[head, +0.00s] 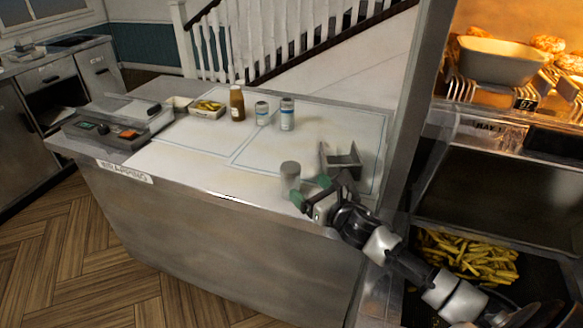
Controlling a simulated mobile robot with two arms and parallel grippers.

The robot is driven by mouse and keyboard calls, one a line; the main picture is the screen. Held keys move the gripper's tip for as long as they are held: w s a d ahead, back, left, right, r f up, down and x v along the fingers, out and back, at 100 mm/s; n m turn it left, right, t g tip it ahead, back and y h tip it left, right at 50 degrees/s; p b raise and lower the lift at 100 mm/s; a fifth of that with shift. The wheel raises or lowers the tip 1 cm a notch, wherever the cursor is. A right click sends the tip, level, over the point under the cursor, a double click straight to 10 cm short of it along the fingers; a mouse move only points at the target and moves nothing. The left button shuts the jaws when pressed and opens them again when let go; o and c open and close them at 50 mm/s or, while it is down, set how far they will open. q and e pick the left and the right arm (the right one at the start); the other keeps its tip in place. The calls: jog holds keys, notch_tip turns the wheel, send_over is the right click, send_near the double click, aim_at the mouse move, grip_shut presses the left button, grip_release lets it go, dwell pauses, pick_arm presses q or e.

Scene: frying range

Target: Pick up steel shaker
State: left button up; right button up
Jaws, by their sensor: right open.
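The steel shaker (290,173) is a short grey cylinder standing upright near the front edge of the wrapping counter, in the head view. My right gripper (309,191) comes in from the lower right. Its green-tipped fingers are open, close to the shaker's right side, and one fingertip overlaps the shaker's lower edge in the picture. I cannot tell whether they touch. Nothing shows held between the fingers. My left gripper is not in view.
A metal holder (341,160) stands just behind my right gripper. Two labelled containers (288,114), (262,113), a brown bottle (237,103) and a small food tray (207,109) stand at the back. The counter's middle (190,150) is clear. Fries (470,255) lie at right.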

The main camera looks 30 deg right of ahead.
aim_at(297, 180)
jog(key=shift+w+a+r, duration=0.1)
jog(key=shift+w+r, duration=0.05)
jog(key=shift+w, duration=0.25)
jog(key=shift+w+a+r+p, duration=0.2)
jog(key=shift+w+a+p, duration=0.2)
jog(key=shift+w, duration=0.25)
jog(key=w, duration=0.2)
jog(key=w+a+p, duration=0.1)
jog(key=w, duration=0.1)
jog(key=shift+w+f, duration=0.1)
jog(key=shift+w, duration=0.3)
jog(key=c, duration=1)
